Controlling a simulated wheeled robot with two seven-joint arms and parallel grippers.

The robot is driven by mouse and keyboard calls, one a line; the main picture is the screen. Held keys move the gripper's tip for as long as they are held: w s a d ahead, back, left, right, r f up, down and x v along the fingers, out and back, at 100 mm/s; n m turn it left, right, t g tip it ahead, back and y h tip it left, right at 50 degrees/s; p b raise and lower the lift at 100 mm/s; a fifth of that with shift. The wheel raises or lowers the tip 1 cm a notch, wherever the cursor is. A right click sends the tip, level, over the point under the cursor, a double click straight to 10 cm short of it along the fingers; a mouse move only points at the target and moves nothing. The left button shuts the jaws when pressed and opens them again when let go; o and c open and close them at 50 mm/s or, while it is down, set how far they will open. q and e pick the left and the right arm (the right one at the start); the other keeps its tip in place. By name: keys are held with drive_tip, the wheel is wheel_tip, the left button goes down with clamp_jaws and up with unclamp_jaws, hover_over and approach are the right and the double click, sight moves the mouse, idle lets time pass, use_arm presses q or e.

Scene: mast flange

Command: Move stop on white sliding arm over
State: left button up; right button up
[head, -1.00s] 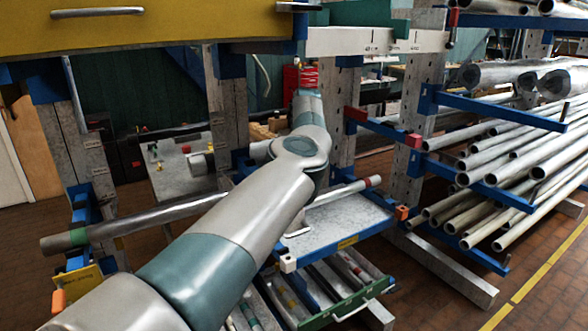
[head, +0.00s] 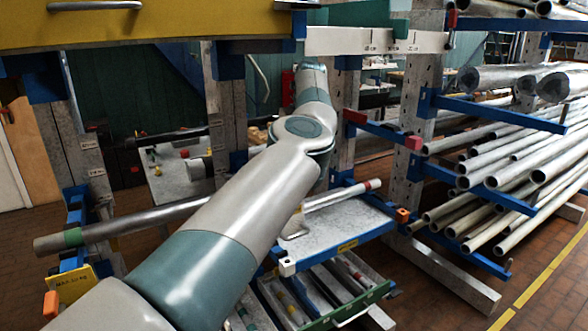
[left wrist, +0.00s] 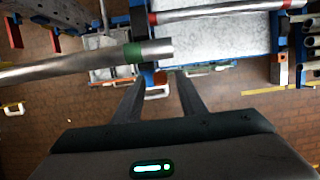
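The white sliding arm (head: 350,41) is a pale beam across the upper middle of the head view. A teal block (head: 401,22) sits over it, perhaps the stop; I cannot tell for sure. My left arm rises from the lower left, with its far end close below the left part of the white beam. Its gripper is hidden in the head view. In the left wrist view my left gripper (left wrist: 158,84) has its two dark fingers apart with nothing between them. A green-banded pipe (left wrist: 75,65) lies beyond the fingertips. My right gripper is not in view.
A yellow beam (head: 170,24) hangs at the upper left. A red-handled clamp (head: 451,25) sits at the white beam's right end. Grey uprights (head: 417,95) and a rack of pipes (head: 520,160) stand to the right. A grey-topped tray (head: 340,230) lies under my arm.

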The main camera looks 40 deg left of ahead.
use_arm(q)
drive_tip(key=v, duration=1)
drive_tip(key=shift+r, duration=0.2)
drive_tip(key=shift+f, duration=0.1)
